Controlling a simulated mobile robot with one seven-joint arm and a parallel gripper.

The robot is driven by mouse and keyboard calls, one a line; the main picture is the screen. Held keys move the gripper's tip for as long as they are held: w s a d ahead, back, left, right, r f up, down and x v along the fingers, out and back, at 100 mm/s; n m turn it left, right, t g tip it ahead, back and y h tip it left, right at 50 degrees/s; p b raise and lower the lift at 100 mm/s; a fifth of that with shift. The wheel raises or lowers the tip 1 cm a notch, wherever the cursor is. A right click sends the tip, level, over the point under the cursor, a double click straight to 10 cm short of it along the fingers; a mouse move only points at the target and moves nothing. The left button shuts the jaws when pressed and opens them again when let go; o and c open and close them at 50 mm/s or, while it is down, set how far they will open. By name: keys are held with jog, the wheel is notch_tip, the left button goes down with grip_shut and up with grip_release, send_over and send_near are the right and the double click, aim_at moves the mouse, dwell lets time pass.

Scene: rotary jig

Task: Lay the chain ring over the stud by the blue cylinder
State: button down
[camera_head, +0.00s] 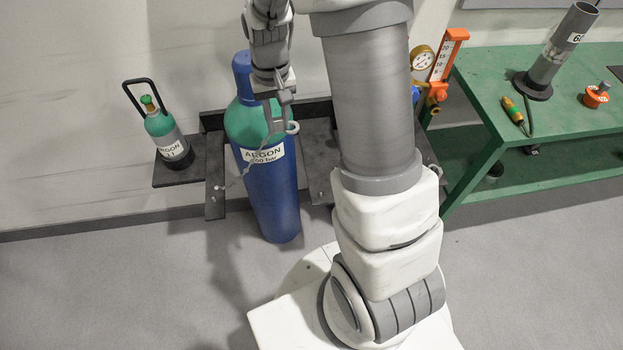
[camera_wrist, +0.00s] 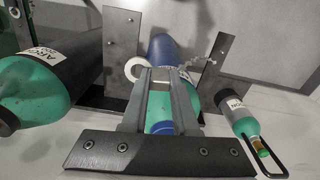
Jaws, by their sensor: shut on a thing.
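The blue cylinder (camera_head: 270,190) stands upright with a green shoulder, blue cap and ARGON label; it also shows in the wrist view (camera_wrist: 162,48), partly hidden behind my fingers. My gripper (camera_head: 287,116) points down in front of its shoulder. In the wrist view my gripper (camera_wrist: 163,76) is shut on the pale chain ring (camera_wrist: 137,68), which sticks out to the left of the fingertips. In the head view the ring (camera_head: 293,128) is at the right of the fingers.
Dark bracket plates (camera_head: 215,180) flank the cylinder; one shows in the wrist view (camera_wrist: 122,45). A small green-grey bottle (camera_head: 165,135) stands on a ledge at the left. A dark-and-green cylinder (camera_wrist: 35,85) is close at the wrist view's left. A green bench (camera_head: 480,70) is at the right.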

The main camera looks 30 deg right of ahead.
jog(key=s+d+f+m+b, duration=0.2)
jog(key=d+f+m+b, duration=0.1)
jog(key=f+b, duration=0.6)
jog(key=s+d+f+m+b, duration=0.25)
jog(key=f+b, duration=0.35)
jog(key=f, duration=0.5)
jog(key=b, duration=0.6)
send_over(312, 195)
notch_tip(312, 195, down, 7)
jog(key=shift+r, duration=0.2)
jog(key=shift+f+b, duration=0.35)
jog(key=shift+f, duration=0.2)
jog(key=c, duration=0.6)
grip_release()
notch_tip(312, 195, up, 17)
jog(key=p, duration=0.6)
jog(key=shift+a+r+p, duration=0.15)
jog(key=shift+r+p, duration=0.05)
jog(key=shift+p, duration=0.1)
